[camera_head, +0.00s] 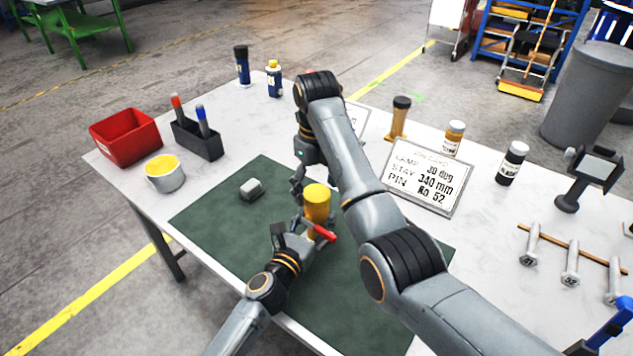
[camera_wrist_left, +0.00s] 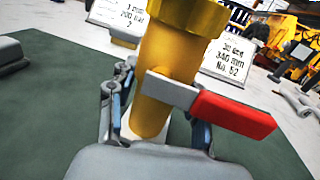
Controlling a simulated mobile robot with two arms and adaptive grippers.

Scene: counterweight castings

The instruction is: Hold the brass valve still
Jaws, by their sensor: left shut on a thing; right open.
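The brass valve (camera_head: 317,203) stands upright over the dark green mat (camera_head: 222,212), a red-handled lever on its side. My left gripper (camera_head: 303,229) is shut on the valve's lower body. In the left wrist view the valve (camera_wrist_left: 178,55) leans slightly and fills the space between the fingers (camera_wrist_left: 158,112); its red lever (camera_wrist_left: 233,114) points right. My right gripper (camera_head: 298,185) is open, just behind and left of the valve's top, partly hidden by my right arm. I cannot tell whether it touches the valve.
A small grey block (camera_head: 251,189) lies on the mat. A red bin (camera_head: 126,137), black holder (camera_head: 197,139) and yellow-filled cup (camera_head: 165,174) stand left. A sign (camera_head: 428,176), bottles and a pin rack (camera_head: 570,262) are right. The mat's left part is mostly clear.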

